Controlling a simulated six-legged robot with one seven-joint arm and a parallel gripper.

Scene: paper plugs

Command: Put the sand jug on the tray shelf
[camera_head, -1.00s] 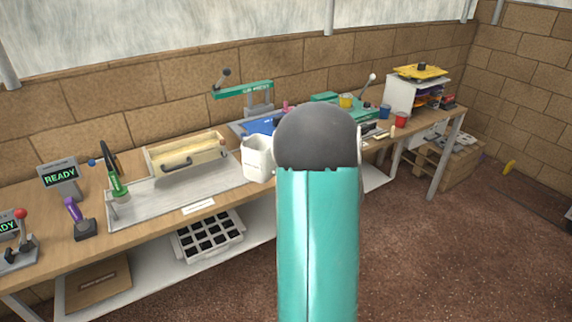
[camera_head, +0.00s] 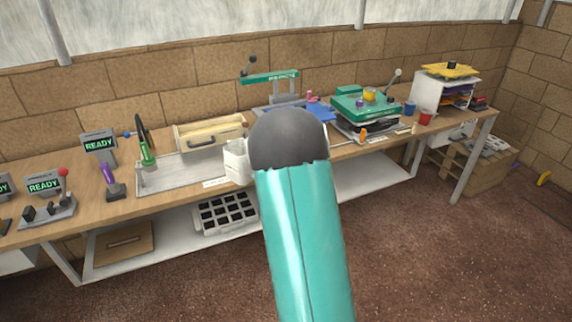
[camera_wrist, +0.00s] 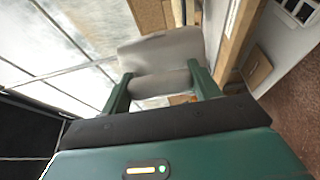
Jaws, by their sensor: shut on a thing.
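The sand jug, a pale white vessel (camera_head: 237,162), shows in the head view just left of my arm, in front of the bench's metal tray. My arm hides its right side. In the wrist view the jug (camera_wrist: 162,52) fills the space beyond my gripper (camera_wrist: 160,84), whose green fingers are shut on it, with a pale bar between them. The white lower shelf (camera_head: 180,250) under the bench bears a white tray with dark cells (camera_head: 248,213). Whether the jug is clear of the bench top cannot be told.
A wooden box with a handle (camera_head: 210,134), a green machine (camera_head: 362,104) and a green press (camera_head: 270,78) stand on the bench. A brown board (camera_head: 125,240) lies at the lower shelf's left. The shelf's right part (camera_head: 372,178) looks clear, as does the floor (camera_head: 420,265).

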